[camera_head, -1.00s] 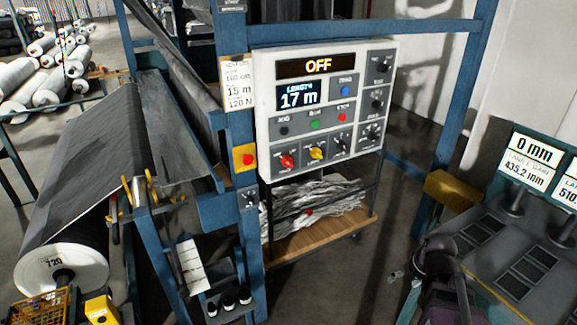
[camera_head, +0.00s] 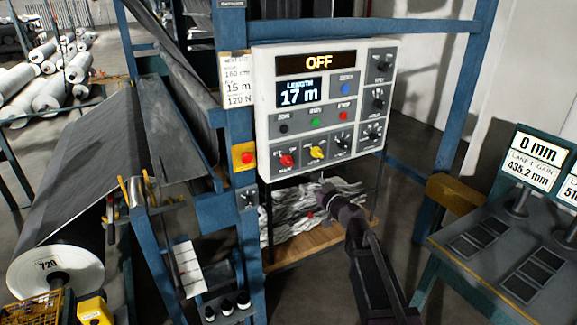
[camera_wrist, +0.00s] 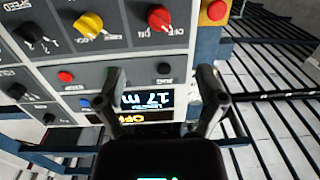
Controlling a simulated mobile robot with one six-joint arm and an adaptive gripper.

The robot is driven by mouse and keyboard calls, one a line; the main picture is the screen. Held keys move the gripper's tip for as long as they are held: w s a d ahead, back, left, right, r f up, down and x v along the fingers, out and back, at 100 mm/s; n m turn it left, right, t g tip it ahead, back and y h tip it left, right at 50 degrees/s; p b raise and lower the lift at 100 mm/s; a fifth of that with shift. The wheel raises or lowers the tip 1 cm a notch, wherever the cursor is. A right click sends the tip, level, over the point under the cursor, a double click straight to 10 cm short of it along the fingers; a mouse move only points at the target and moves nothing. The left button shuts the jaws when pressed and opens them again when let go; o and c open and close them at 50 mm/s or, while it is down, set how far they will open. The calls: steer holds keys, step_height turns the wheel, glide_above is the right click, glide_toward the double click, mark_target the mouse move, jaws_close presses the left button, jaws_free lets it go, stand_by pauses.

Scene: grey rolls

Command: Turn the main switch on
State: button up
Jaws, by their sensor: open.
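The main switch, a red rotary knob (camera_head: 287,160), sits at the lower left of the white control panel (camera_head: 262,110). In the wrist view, which shows the panel upside down, the red knob (camera_wrist: 159,18) is at the top middle, with OFF and ON marked beside it. The panel's top display (camera_head: 318,64) reads OFF. My gripper (camera_wrist: 160,82) is open and empty, its fingers apart over the panel's button row and display, clear of the knob. In the head view my gripper (camera_head: 328,188) is just below the panel's lower edge, right of the knob.
A yellow knob (camera_head: 318,152) is right of the red one. A red button on a yellow box (camera_head: 244,157) is on the blue post left of the panel. A blue frame post (camera_head: 462,100) stands right. A cart with grey scrap (camera_head: 290,215) is below the panel.

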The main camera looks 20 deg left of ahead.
mark_target(290, 163)
steer(key=shift+w+a+r+t, duration=0.2)
steer(key=shift+w+a+t, duration=0.1)
steer(key=shift+a+t, duration=0.15)
steer(key=shift+w+a, duration=0.1)
steer(key=shift+a, duration=0.05)
steer(key=x, duration=1.3)
steer(key=shift+w+a, duration=0.1)
steer(key=shift+a, duration=0.15)
